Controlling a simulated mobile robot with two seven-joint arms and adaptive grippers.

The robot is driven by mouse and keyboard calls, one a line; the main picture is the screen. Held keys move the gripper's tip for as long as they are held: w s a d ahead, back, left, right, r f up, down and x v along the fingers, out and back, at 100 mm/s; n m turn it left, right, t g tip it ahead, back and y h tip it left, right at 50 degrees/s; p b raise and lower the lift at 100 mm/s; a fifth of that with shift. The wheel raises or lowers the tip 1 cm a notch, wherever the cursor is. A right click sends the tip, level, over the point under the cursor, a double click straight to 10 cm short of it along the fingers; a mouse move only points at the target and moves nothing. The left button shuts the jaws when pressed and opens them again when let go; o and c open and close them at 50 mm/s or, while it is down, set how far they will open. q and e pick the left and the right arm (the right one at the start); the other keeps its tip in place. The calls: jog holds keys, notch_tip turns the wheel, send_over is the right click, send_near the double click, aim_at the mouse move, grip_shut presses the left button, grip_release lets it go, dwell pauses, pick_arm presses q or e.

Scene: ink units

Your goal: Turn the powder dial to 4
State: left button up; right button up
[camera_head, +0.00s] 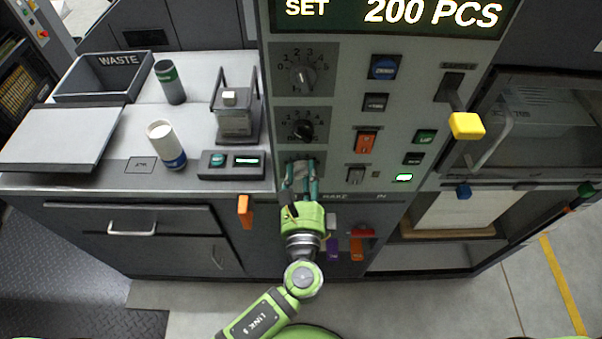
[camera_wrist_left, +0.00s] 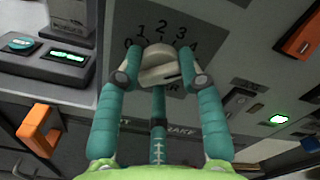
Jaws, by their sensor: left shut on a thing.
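The powder dial (camera_wrist_left: 158,66) is a pale knob on a dark plate marked 0 to 4, with an R showing at the end of its partly hidden label. My left gripper (camera_wrist_left: 160,74) is shut on the knob, with one teal finger on each side. In the head view my left gripper (camera_head: 302,172) reaches up to the lowest dial plate on the panel and hides most of that dial. A dark line on the knob shows toward its right side, but I cannot tell which number it points to. My right gripper is not in view.
Two other dials, an upper one (camera_head: 302,78) and a middle one (camera_head: 302,131), sit above. Switches and buttons fill the panel to the right, with a yellow-handled lever (camera_head: 466,126) beyond. An orange handle (camera_head: 245,211) sticks out left of my gripper. A bottle (camera_head: 166,146) stands on the counter.

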pick_arm(q)
jog(key=shift+s+d+f, duration=0.2)
jog(key=shift+d+f, duration=0.05)
jog(key=shift+f, duration=0.15)
jog(key=o, duration=1)
jog(key=shift+o, duration=0.7)
jog(key=shift+w, duration=0.1)
jog(key=shift+w+d, duration=0.1)
jog(key=shift+d, duration=0.1)
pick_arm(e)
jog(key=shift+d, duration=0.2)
pick_arm(q)
jog(key=s, duration=1.2)
